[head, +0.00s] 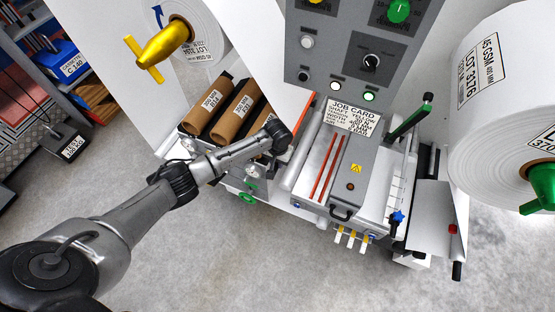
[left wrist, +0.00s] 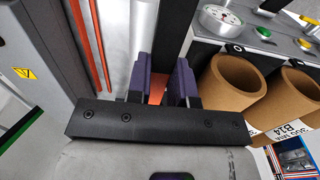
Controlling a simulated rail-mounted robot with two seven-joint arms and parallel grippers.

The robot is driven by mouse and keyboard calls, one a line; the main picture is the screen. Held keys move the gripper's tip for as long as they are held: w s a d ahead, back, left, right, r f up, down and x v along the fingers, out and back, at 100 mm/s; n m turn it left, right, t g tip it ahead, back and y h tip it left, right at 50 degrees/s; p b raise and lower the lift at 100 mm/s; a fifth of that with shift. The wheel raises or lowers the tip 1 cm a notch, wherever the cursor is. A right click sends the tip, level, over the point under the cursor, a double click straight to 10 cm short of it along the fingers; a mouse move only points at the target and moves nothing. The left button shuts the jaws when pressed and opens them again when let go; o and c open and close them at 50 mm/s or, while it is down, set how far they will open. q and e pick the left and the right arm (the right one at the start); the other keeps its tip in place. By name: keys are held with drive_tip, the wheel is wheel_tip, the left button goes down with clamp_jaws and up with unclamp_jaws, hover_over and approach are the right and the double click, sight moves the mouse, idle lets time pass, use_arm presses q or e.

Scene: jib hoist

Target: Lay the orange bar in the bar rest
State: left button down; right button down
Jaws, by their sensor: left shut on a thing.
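My left gripper (head: 282,138) reaches in from the left beside the grey machine, its fingertips hard to make out in the head view. In the left wrist view its two purple fingers (left wrist: 160,85) are shut on the orange bar (left wrist: 157,90), of which a short orange piece shows between them. In the head view a thin orange length of the bar (head: 303,118) shows just beyond the gripper; the rest is hidden. I cannot pick out the bar rest with certainty. My right gripper is not in view.
Brown cardboard cores (head: 238,108) lie left of the gripper. The grey machine cover (head: 352,185) with two red-orange strips is to its right. A control panel (head: 360,50) rises behind, and a large white roll (head: 500,110) stands far right. The front floor is clear.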

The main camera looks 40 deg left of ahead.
use_arm(q)
drive_tip(key=shift+f, duration=0.15)
drive_tip(key=c, duration=0.9)
unclamp_jaws()
drive_tip(key=shift+r, duration=6.9)
